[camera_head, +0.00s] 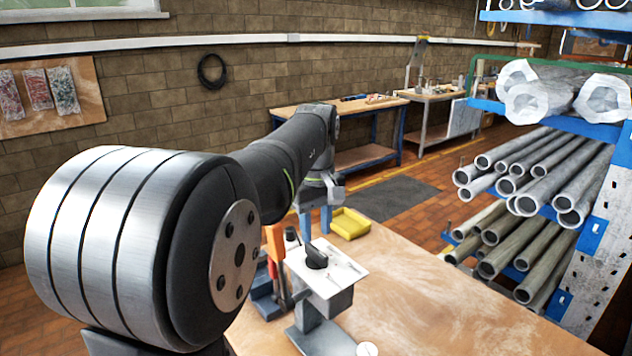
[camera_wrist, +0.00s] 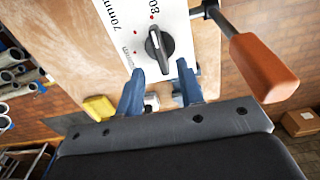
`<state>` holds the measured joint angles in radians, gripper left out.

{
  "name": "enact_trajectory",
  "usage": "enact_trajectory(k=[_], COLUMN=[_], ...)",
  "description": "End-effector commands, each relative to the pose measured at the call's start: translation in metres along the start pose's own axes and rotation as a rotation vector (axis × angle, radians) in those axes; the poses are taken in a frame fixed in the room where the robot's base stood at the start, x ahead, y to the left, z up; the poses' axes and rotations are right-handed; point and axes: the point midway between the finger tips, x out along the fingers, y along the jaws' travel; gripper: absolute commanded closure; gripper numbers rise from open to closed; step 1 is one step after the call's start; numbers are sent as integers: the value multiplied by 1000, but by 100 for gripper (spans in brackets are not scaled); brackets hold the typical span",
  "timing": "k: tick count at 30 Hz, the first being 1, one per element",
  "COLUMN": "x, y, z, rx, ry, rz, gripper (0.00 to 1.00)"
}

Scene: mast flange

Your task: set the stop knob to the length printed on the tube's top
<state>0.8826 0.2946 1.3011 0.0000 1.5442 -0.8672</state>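The stop knob (camera_head: 316,257) is black and sits on a white plate (camera_head: 342,272) on top of a grey stand. In the wrist view the knob (camera_wrist: 160,46) carries a white mark; beside it are red dots and printing, with "70mm" and part of an "80" readable and another label faint. My gripper (camera_wrist: 160,68) is open, its two blue fingers apart and empty, with the knob just beyond the tips. In the head view the blue fingers hang behind the plate. I cannot make out the tube or any print on its top.
An orange handle (camera_wrist: 263,67) on a metal rod juts beside the plate. A yellow tray (camera_head: 349,224) lies at the bench's far edge. A white round thing (camera_head: 367,349) is at the front. The wooden bench (camera_head: 430,300) is clear to the right, before a rack of pipes (camera_head: 540,170).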

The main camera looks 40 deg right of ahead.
Motion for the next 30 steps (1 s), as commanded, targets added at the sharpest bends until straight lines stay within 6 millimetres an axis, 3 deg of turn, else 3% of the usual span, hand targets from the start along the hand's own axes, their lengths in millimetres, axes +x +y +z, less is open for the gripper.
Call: enact_trajectory(k=[9, 15, 21, 30], x=[-79, -110, -123, -124], y=[1, 0, 0, 0], z=[-1, 0, 0, 0], rx=[0, 0, 0, 0], ry=[2, 1, 0, -1], rz=[2, 1, -1, -1], gripper=[65, 65, 65, 65])
